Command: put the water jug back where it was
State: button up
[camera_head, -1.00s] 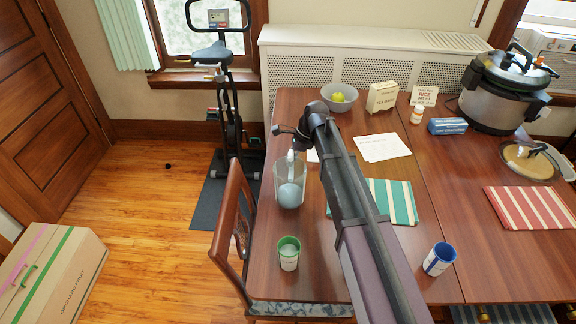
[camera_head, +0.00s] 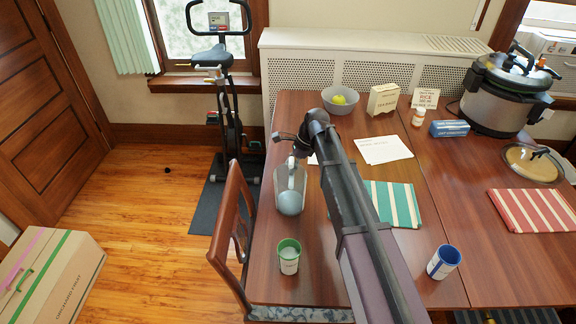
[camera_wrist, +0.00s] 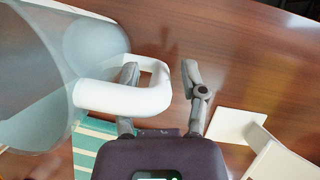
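The clear water jug (camera_head: 290,197) with bluish water and a white handle is at the left side of the table, behind the green cup (camera_head: 289,258). It looks tilted in the head view; I cannot tell whether its base rests flat. In the wrist view the jug (camera_wrist: 40,85) fills the left side, with its white handle (camera_wrist: 125,96) reaching toward my gripper (camera_wrist: 162,75). The fingers are apart, one at the handle's loop and the other beyond its outer bar, with a visible gap.
A blue cup (camera_head: 443,262) stands at the front right. A green striped mat (camera_head: 392,206) and paper (camera_head: 383,149) lie right of the jug. A bowl (camera_head: 340,100), small box (camera_head: 383,99) and cooker (camera_head: 500,95) stand behind. A chair (camera_head: 232,215) borders the left edge.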

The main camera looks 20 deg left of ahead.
jog(key=shift+r, duration=0.1)
dwell(0.3)
jog(key=p+v, duration=1.1)
jog(key=v, duration=0.1)
dwell(0.5)
dwell(0.7)
jog(key=s+d+n+h, duration=0.1)
jog(key=s+d+n, duration=0.3)
jog(key=d, duration=0.7)
jog(key=s+d+f+n+t+h, duration=0.1)
jog(key=s+d+n+h, duration=0.1)
jog(key=s+d+n, duration=0.2)
jog(key=s+d+n+t+h, duration=0.1)
jog(key=s+d+n, duration=0.3)
jog(key=d, duration=1.4)
jog(key=s, duration=0.4)
jog(key=shift+s+d+f+n, duration=0.25)
jog(key=shift+s+f+n, duration=0.05)
jog(key=shift+s, duration=0.1)
